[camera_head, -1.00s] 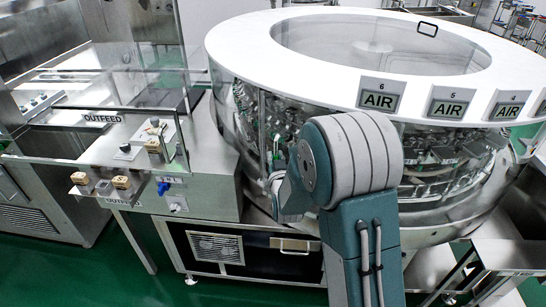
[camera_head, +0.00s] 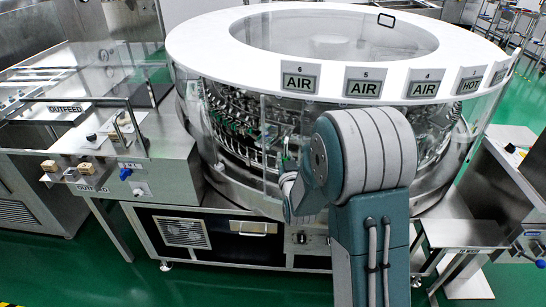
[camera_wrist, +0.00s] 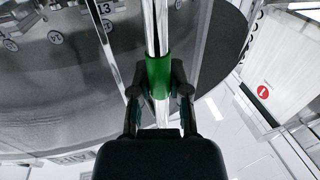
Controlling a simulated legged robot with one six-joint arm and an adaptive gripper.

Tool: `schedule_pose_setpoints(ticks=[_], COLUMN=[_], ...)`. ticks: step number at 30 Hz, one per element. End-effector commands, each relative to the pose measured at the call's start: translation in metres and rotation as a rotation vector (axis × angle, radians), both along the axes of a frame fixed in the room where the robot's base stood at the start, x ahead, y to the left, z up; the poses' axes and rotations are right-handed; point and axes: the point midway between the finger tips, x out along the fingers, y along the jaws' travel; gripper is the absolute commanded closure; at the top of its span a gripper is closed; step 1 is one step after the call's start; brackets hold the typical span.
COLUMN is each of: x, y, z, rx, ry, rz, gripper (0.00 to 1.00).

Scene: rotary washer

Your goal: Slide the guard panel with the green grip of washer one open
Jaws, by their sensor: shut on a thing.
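The washer (camera_head: 190,42) is a large round machine with a white top ring and clear panels around rows of metal parts. In the wrist view, a green grip (camera_wrist: 159,76) sits on a shiny metal bar (camera_wrist: 156,25) along the edge of a clear guard panel (camera_wrist: 108,45). My gripper (camera_wrist: 160,92) is shut on the green grip, with one dark finger on each side of it. In the head view my arm hides part of the washer front, and I cannot make out my fingertips there.
An outfeed unit (camera_head: 165,165) with knobs and a blue fitting stands at the left. A grey table (camera_head: 465,233) and a steel cabinet (camera_head: 515,160) stand at the right. AIR signs (camera_head: 299,81) line the white ring. Green floor (camera_head: 70,270) is open at the lower left.

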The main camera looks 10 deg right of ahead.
Motion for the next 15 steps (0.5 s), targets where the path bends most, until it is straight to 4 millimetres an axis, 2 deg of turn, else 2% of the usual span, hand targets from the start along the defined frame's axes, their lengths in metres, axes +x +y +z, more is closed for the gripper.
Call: schedule_pose_setpoints(ticks=[1, 6, 9, 15], x=[-0.004, -0.023, -0.032, -0.041], y=[-0.014, -0.043, -0.053, -0.059], z=[0.003, 0.003, 0.002, 0.002], rx=[-0.002, -0.001, 0.003, 0.005], ry=[-0.006, -0.006, -0.004, -0.002], rz=[-0.013, -0.010, -0.006, 0.004], gripper=[1.00, 1.00, 1.00, 1.00])
